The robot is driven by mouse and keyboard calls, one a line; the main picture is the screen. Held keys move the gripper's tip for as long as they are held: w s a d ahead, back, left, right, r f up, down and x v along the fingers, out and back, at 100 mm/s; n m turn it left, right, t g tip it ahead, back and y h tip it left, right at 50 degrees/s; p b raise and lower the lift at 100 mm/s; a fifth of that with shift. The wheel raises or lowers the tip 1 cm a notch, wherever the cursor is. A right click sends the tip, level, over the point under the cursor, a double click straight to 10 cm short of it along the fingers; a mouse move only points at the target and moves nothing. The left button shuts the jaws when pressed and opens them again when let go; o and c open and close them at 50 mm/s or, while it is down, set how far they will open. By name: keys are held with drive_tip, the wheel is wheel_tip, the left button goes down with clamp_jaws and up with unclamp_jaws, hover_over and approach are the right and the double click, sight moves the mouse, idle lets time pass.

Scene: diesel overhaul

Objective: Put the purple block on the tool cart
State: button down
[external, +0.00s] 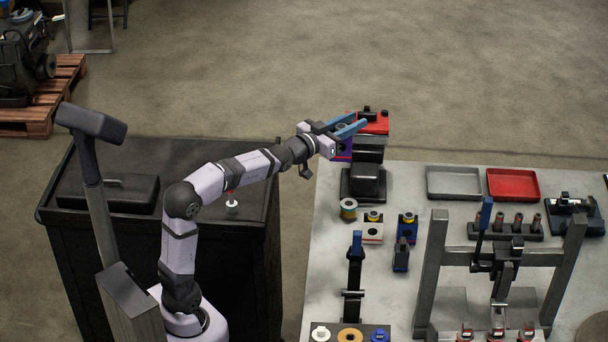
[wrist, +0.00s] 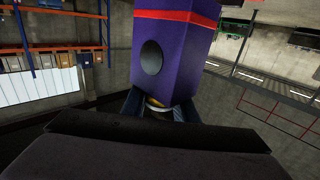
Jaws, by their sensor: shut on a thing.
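The purple block (wrist: 175,50) fills the upper middle of the wrist view. It has a red band and a dark round hole in one side. My gripper (wrist: 155,105) is shut on its narrow end, where a yellowish ring shows between the blue fingers. In the external view my gripper (external: 346,129) is stretched out over the left back edge of the workbench, with the purple block (external: 343,156) partly hidden below it. The black tool cart (external: 262,232) stands at the left, behind my arm, apart from the block.
A black box (external: 125,192) and a small red-and-white piece (external: 232,203) lie on the cart top; its middle is mostly bare. On the workbench, a black stand (external: 364,182) and a red part (external: 373,123) are close to my gripper. Grey and red trays (external: 514,184) lie farther right.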

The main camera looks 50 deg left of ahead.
drive_tip(key=s+a+r+n+g+y+p, duration=0.1)
drive_tip(key=s+a+n+y+p, duration=0.15)
drive_tip(key=a, duration=0.85)
drive_tip(key=s+a+r+n+y+p, duration=0.1)
drive_tip(key=s+a+n+y, duration=0.2)
drive_tip(key=a, duration=0.8)
drive_tip(key=s+a+n+g+y+p, duration=0.2)
drive_tip(key=s+a+y, duration=0.2)
drive_tip(key=s+a, duration=0.55)
drive_tip(key=s+a+n+g+y+p, duration=0.25)
drive_tip(key=s+a, duration=0.45)
drive_tip(key=a, duration=0.5)
wheel_tip(320, 180, down, 22)
drive_tip(key=m+p, duration=0.1)
drive_tip(key=shift+w+r+y, duration=0.2)
drive_tip(key=shift+w+y, duration=0.15)
drive_tip(key=shift+y, duration=0.05)
drive_tip(key=shift+d+f+b, duration=0.1)
drive_tip(key=shift+f+b, duration=0.1)
drive_tip(key=shift+b, duration=0.1)
drive_tip(key=c, duration=1.4)
unclamp_jaws()
